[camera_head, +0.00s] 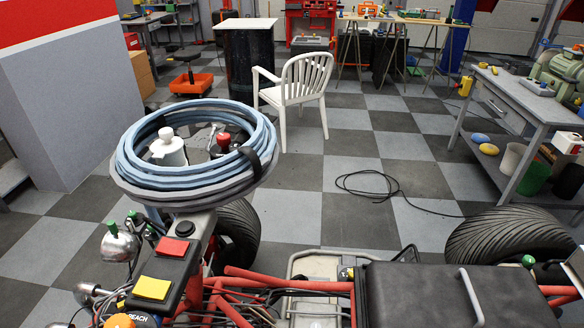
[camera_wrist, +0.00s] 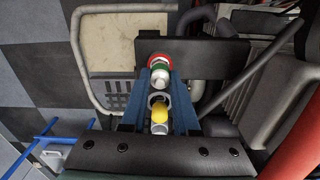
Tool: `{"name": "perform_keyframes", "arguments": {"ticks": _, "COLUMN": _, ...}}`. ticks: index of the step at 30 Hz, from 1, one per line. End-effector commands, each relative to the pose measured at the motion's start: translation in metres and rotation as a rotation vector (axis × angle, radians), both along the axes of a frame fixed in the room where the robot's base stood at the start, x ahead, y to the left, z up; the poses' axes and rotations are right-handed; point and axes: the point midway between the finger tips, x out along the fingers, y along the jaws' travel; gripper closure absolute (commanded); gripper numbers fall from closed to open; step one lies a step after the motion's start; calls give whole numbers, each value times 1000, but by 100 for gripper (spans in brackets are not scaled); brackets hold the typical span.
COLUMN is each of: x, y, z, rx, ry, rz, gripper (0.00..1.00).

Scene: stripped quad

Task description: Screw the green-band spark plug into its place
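In the wrist view my gripper (camera_wrist: 160,78) shows its dark palm at the bottom and two blue fingers reaching away from it. A green-banded part, likely the green-band spark plug (camera_wrist: 160,71), has a pale body and sits between the far ends of the fingers. It is at a red ring (camera_wrist: 166,57) on a black plate (camera_wrist: 215,53). Nearer the palm, a pale metal ring and a yellow part (camera_wrist: 159,115) lie between the fingers. The fingers flank these parts closely; contact is unclear. How deep the plug sits is hidden. The gripper is not visible in the head view.
The stripped quad fills the front, with red frame tubes (camera_head: 250,275), a black seat (camera_head: 455,295) and tyres. A blue hose coil (camera_head: 135,185) stands at left. A white chair (camera_head: 302,85) and workbench (camera_head: 510,90) stand behind. Checkered floor between them is mostly clear.

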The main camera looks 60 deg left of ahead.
Motion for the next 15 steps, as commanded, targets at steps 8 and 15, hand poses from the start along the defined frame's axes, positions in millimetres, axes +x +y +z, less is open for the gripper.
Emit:
{"name": "perform_keyframes", "arguments": {"ticks": 8, "x": 0, "y": 0, "z": 0, "rx": -1, "ry": 1, "rz": -2, "gripper": 100}}
{"name": "perform_keyframes", "arguments": {"ticks": 15, "x": 0, "y": 0, "z": 0, "rx": -1, "ry": 1, "rz": -157, "gripper": 100}}
